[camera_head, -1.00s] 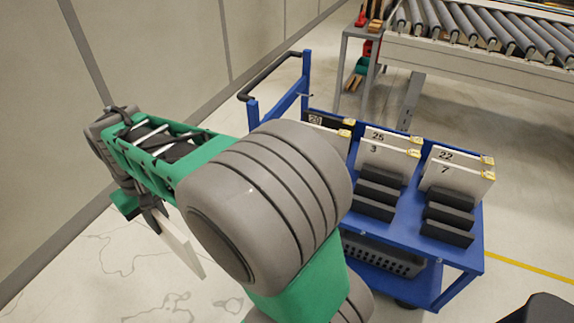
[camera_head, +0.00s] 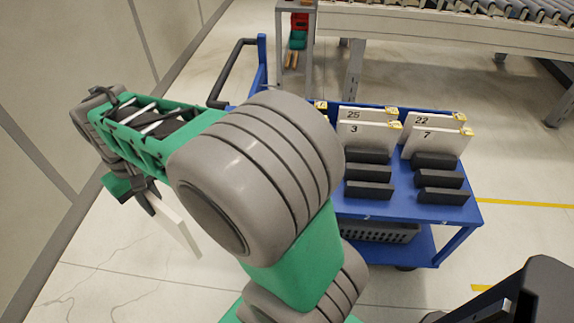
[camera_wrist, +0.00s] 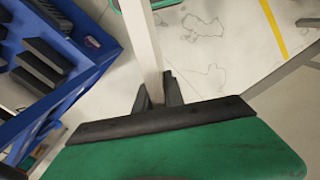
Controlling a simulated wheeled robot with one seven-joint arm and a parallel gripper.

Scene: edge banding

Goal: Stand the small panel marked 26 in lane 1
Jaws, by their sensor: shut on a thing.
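My gripper (camera_head: 146,198) is at the left in the head view, shut on a thin white panel (camera_head: 176,225) that hangs down from it over the floor. In the wrist view the same panel (camera_wrist: 144,45) stands edge-on between the dark fingers (camera_wrist: 160,92). No number shows on it, so I cannot tell whether it is 26. The blue cart (camera_head: 400,208) carries lanes between dark blocks. Panels 25 (camera_head: 372,116), 3 (camera_head: 361,133), 22 (camera_head: 440,121) and 7 (camera_head: 436,138) stand at its back. The cart's left part is hidden behind my arm.
Lanes between the front dark blocks (camera_head: 369,190) look empty in the two visible columns. A grey basket (camera_head: 380,232) sits on the cart's lower shelf. A roller conveyor (camera_head: 430,20) is behind. A wall runs along the left.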

